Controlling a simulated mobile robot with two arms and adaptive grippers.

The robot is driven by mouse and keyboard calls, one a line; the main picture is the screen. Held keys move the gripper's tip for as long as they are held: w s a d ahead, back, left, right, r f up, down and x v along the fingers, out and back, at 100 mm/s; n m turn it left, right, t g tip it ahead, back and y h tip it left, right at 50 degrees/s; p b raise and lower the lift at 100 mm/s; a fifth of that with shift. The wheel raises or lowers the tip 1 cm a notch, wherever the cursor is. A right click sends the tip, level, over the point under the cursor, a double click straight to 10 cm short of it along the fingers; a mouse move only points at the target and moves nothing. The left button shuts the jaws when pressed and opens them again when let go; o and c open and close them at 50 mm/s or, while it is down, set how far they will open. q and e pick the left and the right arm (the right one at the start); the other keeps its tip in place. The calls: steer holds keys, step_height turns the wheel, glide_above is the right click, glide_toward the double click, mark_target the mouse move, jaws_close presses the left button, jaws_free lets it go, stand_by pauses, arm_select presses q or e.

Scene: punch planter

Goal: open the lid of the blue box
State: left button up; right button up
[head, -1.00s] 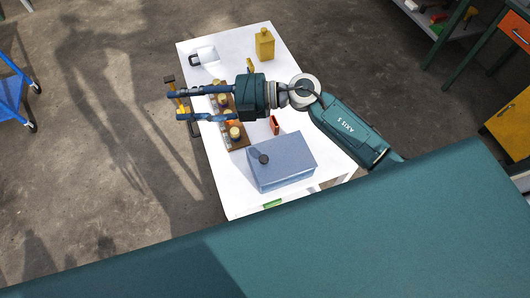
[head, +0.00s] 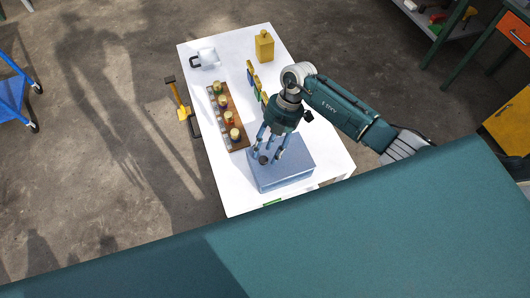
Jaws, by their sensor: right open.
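The blue box (head: 285,176) stands on the front part of the white table (head: 235,190). Its lid is shut, with a dark round knob (head: 264,160) on top near the left edge. My right gripper (head: 267,152) is open and points down over the lid, its blue fingers around or just above the knob. I cannot tell whether they touch it. The gripper hides part of the lid's far left. My left gripper is not in view.
A wooden rack (head: 237,142) with several yellow-topped pieces lies left of the box. A yellow bottle (head: 264,47) and a white jug (head: 208,56) stand at the far end. A yellow-handled tool (head: 181,101) is by the table's left edge.

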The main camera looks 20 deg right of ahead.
steer(key=shift+x, duration=1.35)
jaws_close()
